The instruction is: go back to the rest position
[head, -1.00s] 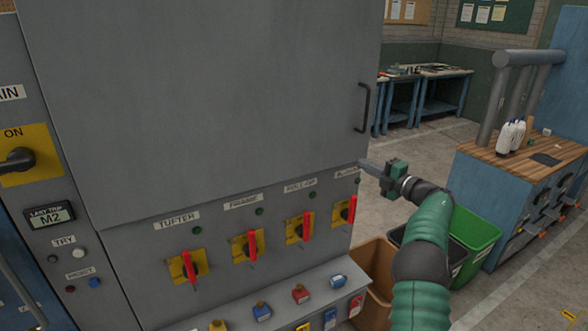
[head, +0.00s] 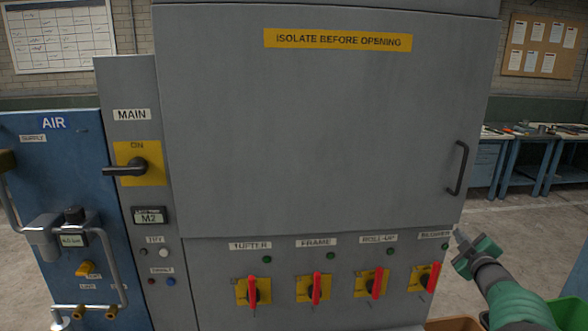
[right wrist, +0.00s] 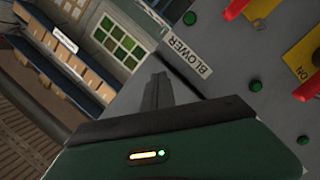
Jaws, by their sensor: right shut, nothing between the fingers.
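My right gripper (head: 462,240) is shut and empty at the right edge of the grey electrical cabinet (head: 300,130), close to the BLOWER label and below the door handle (head: 458,168). In the right wrist view, its shut fingers (right wrist: 157,92) point toward the cabinet front, beside the BLOWER label (right wrist: 188,58). Whether the fingertips touch the cabinet cannot be told. My left gripper is not in view.
Red rotary switches (head: 316,288) on yellow plates line the cabinet's lower front. The MAIN switch (head: 130,168) is at ON. A blue air panel (head: 60,190) with pipes stands left. A green bin (head: 571,314) and workbenches (head: 560,150) are at right.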

